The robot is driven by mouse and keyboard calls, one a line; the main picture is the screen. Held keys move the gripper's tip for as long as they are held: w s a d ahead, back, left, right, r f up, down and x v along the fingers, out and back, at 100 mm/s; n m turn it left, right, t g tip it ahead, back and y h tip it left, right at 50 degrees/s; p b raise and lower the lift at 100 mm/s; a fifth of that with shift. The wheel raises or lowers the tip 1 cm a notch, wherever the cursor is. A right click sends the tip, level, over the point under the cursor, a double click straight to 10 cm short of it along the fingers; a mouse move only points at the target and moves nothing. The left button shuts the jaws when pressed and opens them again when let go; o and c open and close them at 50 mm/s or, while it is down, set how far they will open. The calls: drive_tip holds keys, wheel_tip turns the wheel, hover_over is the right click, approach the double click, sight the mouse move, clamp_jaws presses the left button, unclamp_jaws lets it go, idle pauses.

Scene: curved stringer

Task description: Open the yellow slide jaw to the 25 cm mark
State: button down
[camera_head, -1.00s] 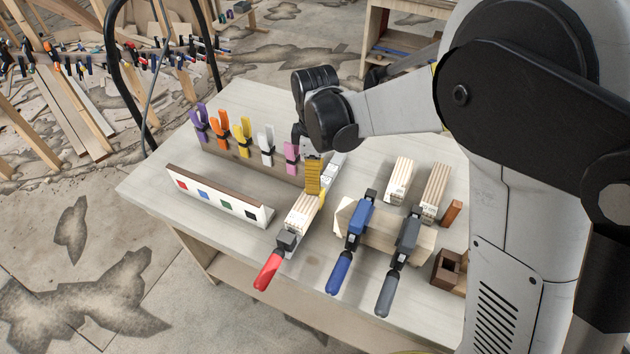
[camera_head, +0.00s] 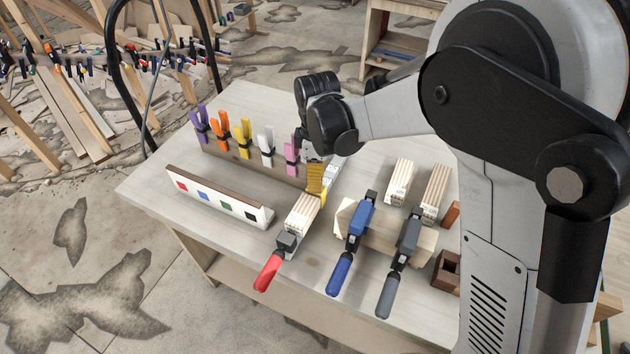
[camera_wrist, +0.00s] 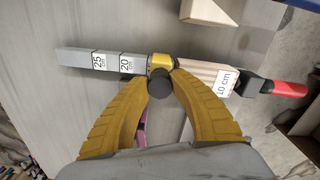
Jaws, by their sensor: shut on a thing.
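The bar clamp with the red handle (camera_head: 268,272) lies on the table, its bar reaching away from the handle. A wooden block (camera_head: 301,212) labelled 10 cm lies along the bar on the handle side. The yellow slide jaw (camera_wrist: 161,61) sits on the grey bar, just on the block side of the 20 cm mark (camera_wrist: 125,64). The 25 cm mark (camera_wrist: 98,62) is farther left, toward the bar's free end. My gripper (camera_wrist: 160,78), with ribbed yellow fingers, is shut on the jaw around its round black end. In the head view the fingers partly hide the jaw.
A blue clamp (camera_head: 352,240) and a grey clamp (camera_head: 400,262) lie to the right across a wooden block. Coloured spring clamps (camera_head: 243,138) stand on a rail behind left. A white board with coloured squares (camera_head: 215,197) stands at the left.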

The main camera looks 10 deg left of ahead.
drive_tip(key=w+d, duration=0.1)
drive_tip(key=w, duration=0.3)
drive_tip(key=w+d, duration=0.2)
drive_tip(key=w, duration=0.3)
drive_tip(key=w+d, duration=0.1)
drive_tip(key=w, duration=0.3)
drive_tip(key=shift+w+d, duration=0.2)
drive_tip(key=shift+d, duration=0.15)
drive_tip(key=c, duration=1.1)
unclamp_jaws()
drive_tip(key=shift+f, duration=0.1)
drive_tip(key=shift+c, duration=0.2)
wheel_tip(320, 180, up, 12)
